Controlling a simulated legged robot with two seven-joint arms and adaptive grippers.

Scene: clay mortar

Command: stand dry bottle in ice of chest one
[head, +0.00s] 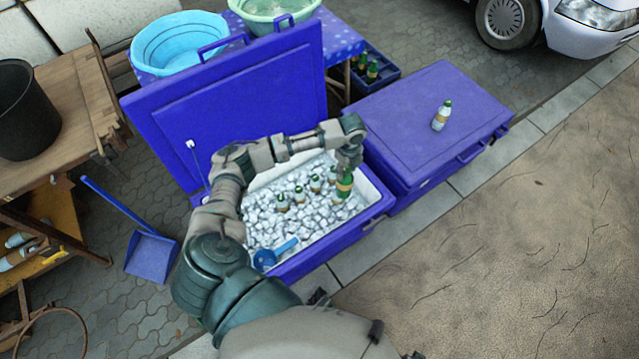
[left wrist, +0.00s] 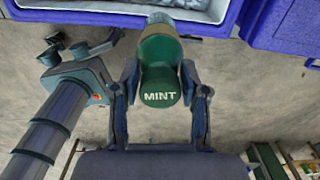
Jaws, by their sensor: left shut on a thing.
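Chest one (head: 330,243) is the open blue chest, with its lid raised and white ice (head: 300,222) inside. My left gripper (head: 347,165) is shut on a green bottle (head: 344,187) with a tan label, over the right part of the ice. In the left wrist view the bottle (left wrist: 160,70) sits between the two fingers, its end marked MINT facing the camera. Whether its lower end touches the ice cannot be told. Several other green-capped bottles (head: 315,183) stand in the ice. My right gripper is not in view.
A closed blue chest (head: 420,115) at right bears a pale, green-capped bottle (head: 441,115). A blue scoop (head: 272,257) lies in the ice near the front. A dustpan (head: 151,256), a wooden table (head: 65,105) and basins (head: 180,40) stand around. The paving at lower right is clear.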

